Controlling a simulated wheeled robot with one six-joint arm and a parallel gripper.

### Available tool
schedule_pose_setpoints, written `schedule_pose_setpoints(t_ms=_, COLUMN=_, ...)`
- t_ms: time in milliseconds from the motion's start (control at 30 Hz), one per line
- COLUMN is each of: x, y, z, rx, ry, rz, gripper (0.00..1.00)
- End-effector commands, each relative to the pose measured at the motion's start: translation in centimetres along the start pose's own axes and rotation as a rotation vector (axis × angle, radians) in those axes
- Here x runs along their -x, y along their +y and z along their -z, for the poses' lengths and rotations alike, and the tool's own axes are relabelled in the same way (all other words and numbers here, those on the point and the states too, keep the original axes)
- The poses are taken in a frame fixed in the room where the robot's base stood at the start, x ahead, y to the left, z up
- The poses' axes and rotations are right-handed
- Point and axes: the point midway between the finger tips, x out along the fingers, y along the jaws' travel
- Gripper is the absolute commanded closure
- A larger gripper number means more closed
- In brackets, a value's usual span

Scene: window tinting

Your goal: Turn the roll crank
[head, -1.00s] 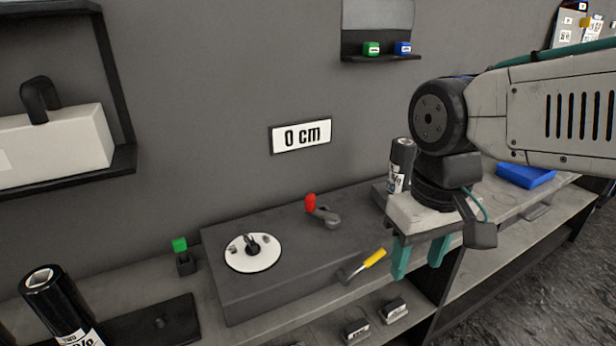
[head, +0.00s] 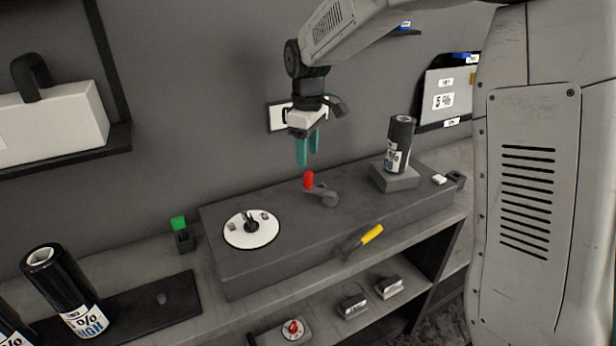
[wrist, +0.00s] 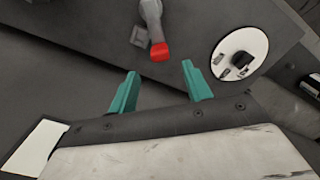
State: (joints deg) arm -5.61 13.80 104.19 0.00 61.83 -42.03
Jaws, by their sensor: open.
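The roll crank is a grey arm with a red knob (head: 309,180) on top of a long dark grey box (head: 350,215). My gripper (head: 307,150) is open and empty, its teal fingers pointing down just above the red knob and apart from it. In the wrist view the red knob (wrist: 160,52) lies ahead of the gap between the open fingers (wrist: 156,92), with the crank arm (wrist: 151,20) running away from it. A white sign (head: 276,117) on the wall is mostly hidden behind my gripper.
A white round dial (head: 252,230) sits left of the crank. A black labelled roll (head: 399,145) stands on a block to the right. A yellow-handled tool (head: 371,235) is at the box's front. A green-topped piece (head: 180,224) stands left of the box.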

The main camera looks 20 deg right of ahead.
Motion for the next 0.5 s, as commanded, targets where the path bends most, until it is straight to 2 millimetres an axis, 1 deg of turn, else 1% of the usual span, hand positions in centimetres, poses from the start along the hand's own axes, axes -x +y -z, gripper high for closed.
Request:
schedule_pose_setpoints(t_ms=167, x=-1.8, y=-0.1, z=-0.1, rx=0.017, ry=-0.004, rz=0.004, gripper=0.51)
schedule_pose_setpoints(t_ms=333, x=-4.7, y=-0.1, z=-0.1, rx=0.016, ry=-0.005, rz=0.005, gripper=0.51)
schedule_pose_setpoints(t_ms=500, x=-6.9, y=-0.1, z=-0.1, rx=0.015, ry=-0.003, rz=0.003, gripper=0.51)
